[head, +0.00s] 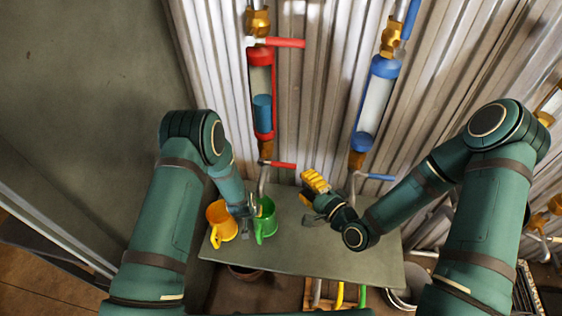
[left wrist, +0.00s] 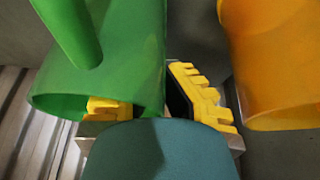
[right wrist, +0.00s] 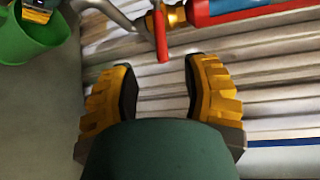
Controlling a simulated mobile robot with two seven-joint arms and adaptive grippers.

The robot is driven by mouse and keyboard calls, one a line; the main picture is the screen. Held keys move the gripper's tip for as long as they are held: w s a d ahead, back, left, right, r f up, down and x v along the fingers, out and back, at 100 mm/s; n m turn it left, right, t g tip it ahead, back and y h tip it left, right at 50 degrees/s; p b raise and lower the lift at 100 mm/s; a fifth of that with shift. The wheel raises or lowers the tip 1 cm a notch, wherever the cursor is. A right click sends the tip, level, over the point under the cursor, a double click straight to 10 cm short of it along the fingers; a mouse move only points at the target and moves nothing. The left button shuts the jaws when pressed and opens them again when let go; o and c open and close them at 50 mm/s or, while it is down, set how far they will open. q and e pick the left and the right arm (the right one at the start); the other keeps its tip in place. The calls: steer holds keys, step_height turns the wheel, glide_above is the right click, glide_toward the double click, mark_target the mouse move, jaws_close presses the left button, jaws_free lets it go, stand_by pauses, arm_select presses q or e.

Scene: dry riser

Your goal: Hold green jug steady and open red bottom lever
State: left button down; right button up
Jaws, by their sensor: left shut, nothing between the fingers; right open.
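The green jug (head: 266,219) stands on the grey table beside the orange jug (head: 222,221). My left gripper (head: 248,208) is at the green jug's rim, on the side toward the orange jug. In the left wrist view one finger shows at the green jug's mouth and the other outside its wall; the jug partly hides them, and the gripper is shut. The red bottom lever (head: 283,166) sticks out to the right below the red-capped tube. My right gripper (head: 315,190) is open and empty, below and right of this lever. The lever (right wrist: 161,38) also shows beyond its fingers in the right wrist view.
A red upper lever (head: 286,43) sits above the red tube (head: 262,95). A blue tube (head: 376,102) with a blue lower lever (head: 376,177) stands to the right. Corrugated metal (head: 318,100) is behind. The table's (head: 325,250) front is clear.

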mark_target(287, 167)
steer(key=x, duration=1.1)
steer(key=shift+w+a, duration=0.25)
steer(key=shift+w, duration=0.05)
steer(key=shift+c, duration=0.4)
jaws_close()
